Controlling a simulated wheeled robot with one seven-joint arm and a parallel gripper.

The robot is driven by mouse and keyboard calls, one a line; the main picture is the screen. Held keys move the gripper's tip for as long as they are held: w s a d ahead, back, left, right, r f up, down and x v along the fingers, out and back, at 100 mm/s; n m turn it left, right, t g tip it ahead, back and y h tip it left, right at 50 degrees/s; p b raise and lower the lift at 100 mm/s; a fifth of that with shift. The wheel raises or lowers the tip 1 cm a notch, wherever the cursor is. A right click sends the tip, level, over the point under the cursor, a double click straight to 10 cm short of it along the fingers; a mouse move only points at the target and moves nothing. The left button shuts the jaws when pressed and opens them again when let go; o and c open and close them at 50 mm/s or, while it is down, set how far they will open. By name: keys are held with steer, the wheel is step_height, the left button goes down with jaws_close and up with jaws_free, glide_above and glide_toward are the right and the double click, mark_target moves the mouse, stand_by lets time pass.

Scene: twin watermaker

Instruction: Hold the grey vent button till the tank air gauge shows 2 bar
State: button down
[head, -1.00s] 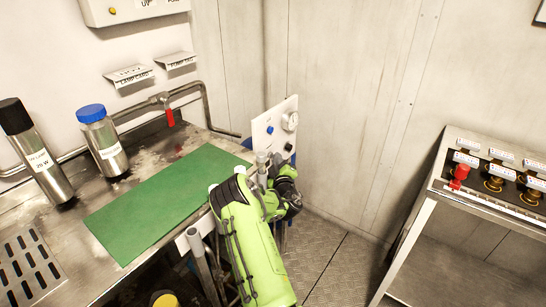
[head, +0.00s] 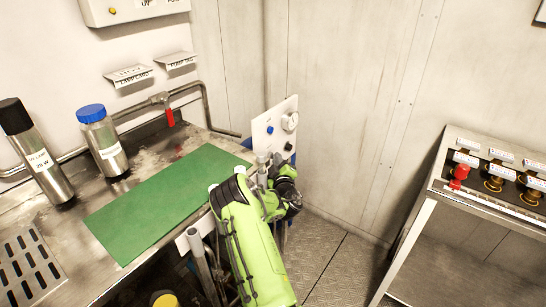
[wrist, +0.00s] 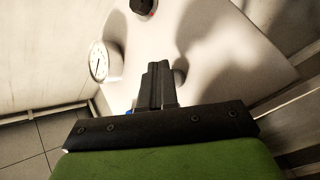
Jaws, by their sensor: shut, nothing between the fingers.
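The white panel (head: 262,122) stands at the far right end of the bench, with a round gauge (head: 290,122) on it. The gauge also shows in the wrist view (wrist: 99,62), left of my fingers; its reading is too small to make out. My gripper (wrist: 153,68) is shut and empty, its fingertips against or just in front of the panel face; I cannot tell whether they touch. A dark round shape shows partly behind the fingers on their right; I cannot identify it as the grey vent button. In the head view my arm hides the panel's lower part and the fingertips.
A blue button (head: 270,130) and a dark knob (head: 288,146) sit on the panel. A green mat (head: 150,208), a blue-capped bottle (head: 103,140) and a black-capped cylinder (head: 38,155) are on the bench. A rack with red and black knobs (head: 490,175) stands at right.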

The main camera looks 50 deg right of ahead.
steer(key=shift+w+a+f, duration=0.15)
steer(key=shift+w+a, duration=0.25)
steer(key=shift+a, duration=0.05)
steer(key=s, duration=0.6)
steer(key=shift+s+d, duration=0.15)
steer(key=shift+s, duration=0.2)
